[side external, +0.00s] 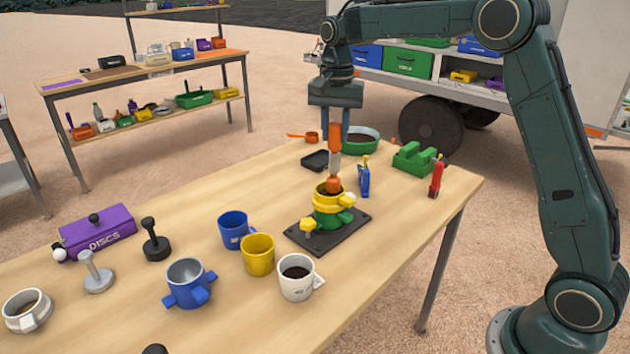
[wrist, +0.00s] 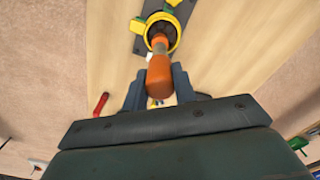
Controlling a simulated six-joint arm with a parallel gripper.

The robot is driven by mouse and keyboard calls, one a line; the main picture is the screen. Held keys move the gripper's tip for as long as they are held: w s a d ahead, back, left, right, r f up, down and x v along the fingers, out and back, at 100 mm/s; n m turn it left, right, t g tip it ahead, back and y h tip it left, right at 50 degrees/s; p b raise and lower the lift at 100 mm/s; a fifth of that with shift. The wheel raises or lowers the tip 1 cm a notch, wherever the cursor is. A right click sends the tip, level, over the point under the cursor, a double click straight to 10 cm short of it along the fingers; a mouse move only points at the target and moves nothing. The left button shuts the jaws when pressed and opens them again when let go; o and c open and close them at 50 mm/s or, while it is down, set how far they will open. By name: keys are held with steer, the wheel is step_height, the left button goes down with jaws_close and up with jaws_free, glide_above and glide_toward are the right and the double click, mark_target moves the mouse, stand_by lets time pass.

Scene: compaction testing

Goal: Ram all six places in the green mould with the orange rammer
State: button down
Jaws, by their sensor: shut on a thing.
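The green mould (side external: 331,217) stands on a black base plate (side external: 328,240) with a yellow collar (side external: 329,200) on top. Dark soil shows inside the collar. The orange rammer (side external: 334,138) is upright in my gripper (side external: 345,128), which is shut on its orange upper part. The rammer's orange lower end (side external: 333,184) is at the collar's mouth; I cannot tell whether it touches the soil. In the wrist view the rammer (wrist: 159,76) points toward the yellow collar (wrist: 163,31), and its body hides part of the opening. The green mould is mostly hidden there.
A blue tool (side external: 364,177) stands close right of the mould. A red tool (side external: 437,177) and a green block stand (side external: 414,158) are farther right. Blue (side external: 233,229), yellow (side external: 258,254) and white (side external: 297,277) cups stand in front. A green-rimmed sieve (side external: 361,141) and black tray (side external: 316,160) lie behind.

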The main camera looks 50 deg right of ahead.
steer(key=shift+w+r, duration=0.2)
steer(key=shift+r, duration=0.5)
steer(key=shift+w+r, duration=0.15)
steer(key=shift+r, duration=0.55)
step_height(320, 180, down, 4)
steer(key=shift+f, duration=0.15)
steer(key=shift+r, duration=0.2)
steer(key=shift+w+a+r, duration=0.1)
steer(key=shift+a+r, duration=0.05)
steer(key=shift+r, duration=0.5)
steer(key=shift+w+a+r, duration=0.1)
steer(key=shift+a+r, duration=0.1)
steer(key=shift+r, duration=0.45)
steer(key=shift+w+a+r, duration=0.1)
steer(key=shift+a+r, duration=0.05)
steer(key=shift+r, duration=0.5)
